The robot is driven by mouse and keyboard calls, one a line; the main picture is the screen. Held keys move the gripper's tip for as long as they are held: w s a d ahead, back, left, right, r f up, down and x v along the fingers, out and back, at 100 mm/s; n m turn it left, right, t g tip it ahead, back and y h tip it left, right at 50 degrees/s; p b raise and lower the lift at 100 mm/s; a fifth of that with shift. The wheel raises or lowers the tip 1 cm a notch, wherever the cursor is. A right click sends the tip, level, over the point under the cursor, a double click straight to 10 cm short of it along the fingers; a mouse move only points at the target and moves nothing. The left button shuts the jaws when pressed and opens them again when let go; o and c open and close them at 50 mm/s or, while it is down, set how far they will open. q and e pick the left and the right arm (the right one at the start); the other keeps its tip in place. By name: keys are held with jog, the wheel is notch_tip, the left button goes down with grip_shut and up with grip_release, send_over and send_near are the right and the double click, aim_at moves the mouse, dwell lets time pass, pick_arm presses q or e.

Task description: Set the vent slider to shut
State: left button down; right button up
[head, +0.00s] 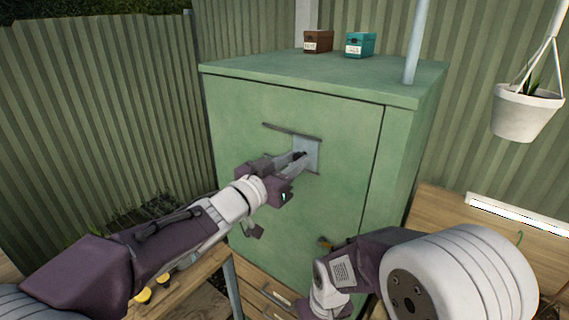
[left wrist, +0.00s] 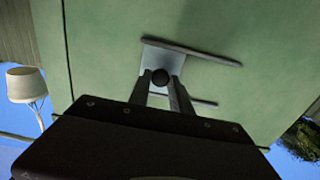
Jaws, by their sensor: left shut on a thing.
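The vent slider is a grey-blue plate (head: 311,150) with a dark round knob, set between two rails on the front of a green cabinet (head: 240,115). In the head view the plate sits at the right end of the upper rail (head: 288,130). My left gripper (head: 300,157) reaches in from the left and is shut on the knob. In the left wrist view the knob (left wrist: 160,77) lies between the two fingertips, in front of the plate (left wrist: 153,58).
A brown box (head: 318,41) and a teal box (head: 360,45) stand on the cabinet top. A white hanging pot (head: 525,112) is at the right. A wooden drawer (head: 268,292) is below the cabinet front. A pale post (head: 416,45) rises beside the boxes.

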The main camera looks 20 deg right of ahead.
pick_arm(q)
jog(key=shift+r, duration=0.1)
jog(key=c, duration=1.2)
grip_release()
jog(key=shift+s+d, duration=0.2)
jog(key=shift+s, duration=0.05)
jog(key=b+v, duration=0.2)
jog(key=v, duration=0.7)
